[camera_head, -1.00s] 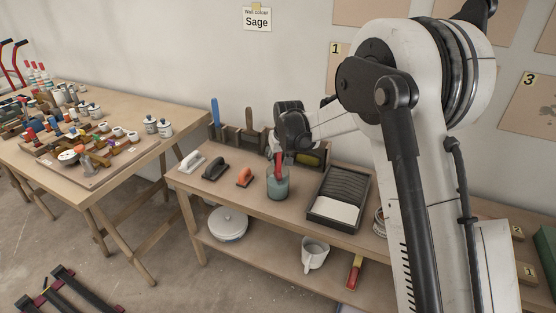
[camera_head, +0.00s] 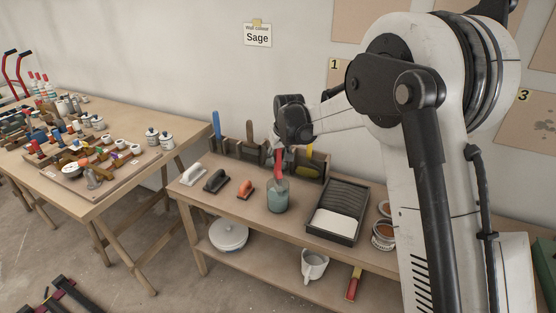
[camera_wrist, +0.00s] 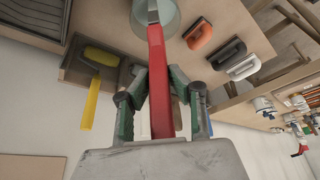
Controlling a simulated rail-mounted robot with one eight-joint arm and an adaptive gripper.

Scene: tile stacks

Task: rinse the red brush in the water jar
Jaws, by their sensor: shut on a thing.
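My gripper (camera_wrist: 160,97) is shut on the red brush (camera_wrist: 158,75), with a finger on each side of its handle. In the head view the red brush (camera_head: 279,164) hangs nearly upright from my gripper, over the water jar (camera_head: 278,197). The jar is clear glass with blue-green water and stands on the workbench. The brush's lower end is at about the jar's rim; I cannot tell whether its tip is still inside. In the wrist view the brush's far end overlaps the mouth of the jar (camera_wrist: 170,22). My wrist partly hides the gripper in the head view.
A black paint tray (camera_head: 347,190) stands right of the jar. An orange-handled float (camera_head: 246,189) and two other floats lie left of it. A wooden tool rack (camera_head: 237,153) stands behind. A cluttered table (camera_head: 90,205) is at left.

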